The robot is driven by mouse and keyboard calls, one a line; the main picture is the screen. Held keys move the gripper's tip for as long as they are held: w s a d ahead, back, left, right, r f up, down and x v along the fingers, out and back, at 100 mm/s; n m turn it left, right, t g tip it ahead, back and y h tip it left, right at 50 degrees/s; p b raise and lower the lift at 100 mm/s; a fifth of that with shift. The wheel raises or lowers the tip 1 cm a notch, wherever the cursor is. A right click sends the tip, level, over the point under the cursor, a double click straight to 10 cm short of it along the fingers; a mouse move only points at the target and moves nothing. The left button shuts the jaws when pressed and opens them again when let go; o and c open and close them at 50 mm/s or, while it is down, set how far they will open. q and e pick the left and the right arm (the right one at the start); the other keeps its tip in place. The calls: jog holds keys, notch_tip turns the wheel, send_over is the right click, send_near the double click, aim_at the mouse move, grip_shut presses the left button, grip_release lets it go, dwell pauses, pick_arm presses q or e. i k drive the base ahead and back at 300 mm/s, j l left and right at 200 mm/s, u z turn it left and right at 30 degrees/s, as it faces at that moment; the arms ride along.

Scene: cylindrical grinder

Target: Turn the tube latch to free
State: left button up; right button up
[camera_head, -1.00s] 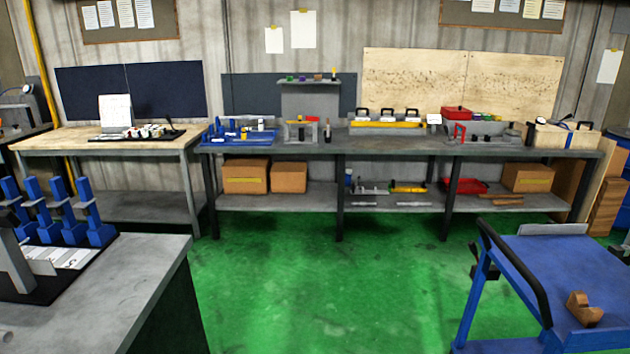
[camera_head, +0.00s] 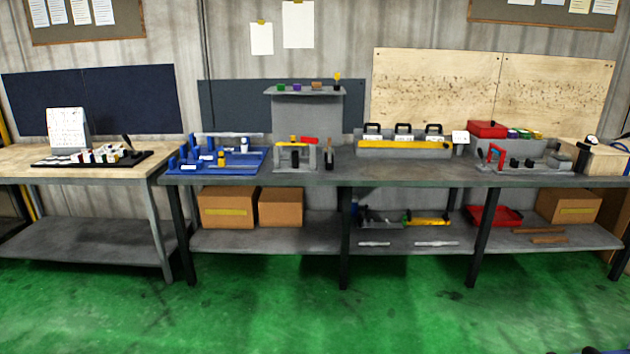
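No tube latch can be told apart at this distance. A small grey fixture (camera_head: 281,157) with yellow and red parts on top stands on the long grey workbench (camera_head: 400,169). A blue tray (camera_head: 232,167) with blue holders and pale tubes or rods lies to its left. A grey unit (camera_head: 540,168) with a red handle (camera_head: 496,155) stands at the right of the bench. Which of these bears the latch I cannot tell.
A wooden-topped table (camera_head: 30,160) stands left of the bench. Cardboard boxes (camera_head: 228,208) and a red tray (camera_head: 492,217) are on the lower shelf. A grey rack (camera_head: 400,146) with black handles stands on the bench. The green floor (camera_head: 300,310) ahead is clear.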

aim_at(304, 139)
jog(key=i+j, duration=0.15)
jog(key=i, duration=0.7)
jog(key=i+j, duration=0.1)
jog(key=i, duration=0.75)
